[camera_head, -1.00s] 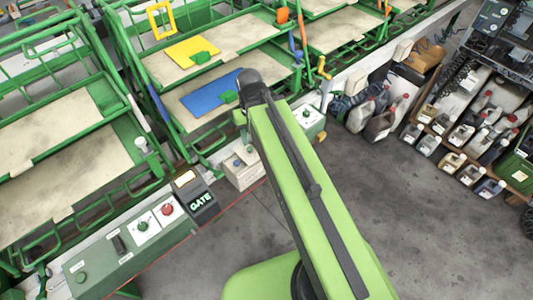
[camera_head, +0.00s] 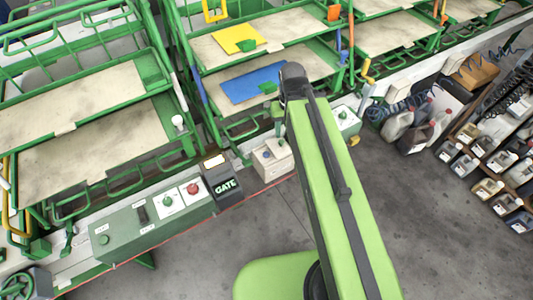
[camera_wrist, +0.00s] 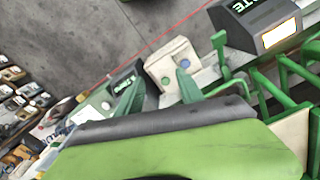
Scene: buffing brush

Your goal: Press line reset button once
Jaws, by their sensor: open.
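No button carries a readable line reset label. A small beige box (camera_head: 272,160) on the front rail has a blue button (camera_head: 266,154) and a second one, hard to make out. The beige box also shows in the wrist view (camera_wrist: 172,60), just beyond my gripper (camera_wrist: 160,92). My gripper is open, its two green fingers apart with nothing between them. In the head view my arm hides most of it. A long green panel (camera_head: 125,235) at left has a green button (camera_head: 169,200) and a red button (camera_head: 193,189).
A dark GATE box (camera_head: 223,185) stands between the panel and the beige box. Green racks with tan shelves (camera_head: 85,150) rise behind the rail. Jugs (camera_head: 410,130) and a crowded shelf stand at right. The grey floor (camera_head: 200,265) in front is clear.

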